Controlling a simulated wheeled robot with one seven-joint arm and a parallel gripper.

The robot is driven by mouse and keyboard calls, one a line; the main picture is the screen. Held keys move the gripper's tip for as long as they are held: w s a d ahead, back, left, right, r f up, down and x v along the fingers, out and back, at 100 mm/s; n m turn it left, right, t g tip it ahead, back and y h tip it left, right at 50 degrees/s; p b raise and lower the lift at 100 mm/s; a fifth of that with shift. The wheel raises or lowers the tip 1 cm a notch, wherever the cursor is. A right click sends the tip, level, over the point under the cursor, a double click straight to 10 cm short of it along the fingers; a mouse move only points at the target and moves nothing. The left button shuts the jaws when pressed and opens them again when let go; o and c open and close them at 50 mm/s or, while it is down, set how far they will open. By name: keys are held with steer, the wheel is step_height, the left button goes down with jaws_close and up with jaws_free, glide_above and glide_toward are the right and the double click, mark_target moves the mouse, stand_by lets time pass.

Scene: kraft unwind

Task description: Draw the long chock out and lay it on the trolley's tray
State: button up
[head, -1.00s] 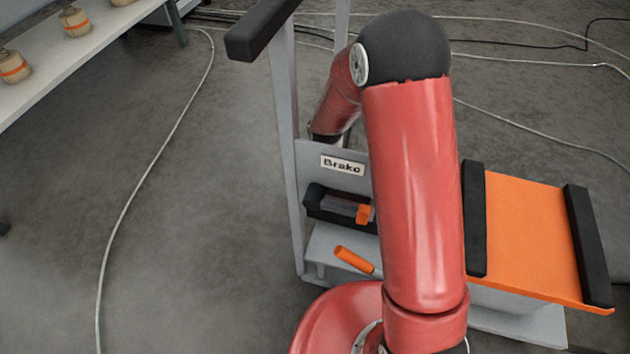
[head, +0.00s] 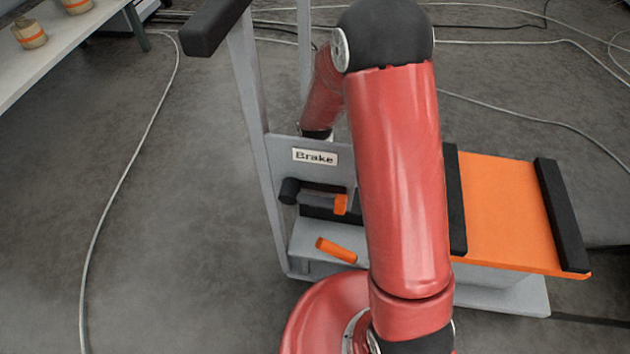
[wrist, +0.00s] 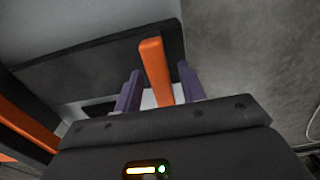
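The grey trolley with its "Brake" panel (head: 314,157) stands in front of me. Under the label is a grey-and-black part with an orange end (head: 340,204); below it an orange peg (head: 336,250) slants over a grey ledge. I cannot tell which of these is the long chock. In the wrist view my gripper (wrist: 160,85) is open, its two purple fingers on either side of an upright orange bar (wrist: 155,65), with small gaps. I cannot match that bar surely to the head view. My red arm hides part of the trolley. The orange deck (head: 505,212) may be the tray.
Black rails (head: 562,215) edge the orange deck, which looks empty. The trolley's upright and black handle (head: 215,25) rise at left. A bench with small banded pots (head: 30,33) stands at upper left. A cable (head: 120,185) lies across open floor at left.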

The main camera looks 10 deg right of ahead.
steer(key=shift+o, duration=0.3)
step_height(320, 180, up, 8)
steer(key=shift+f, duration=0.1)
stand_by(0.3)
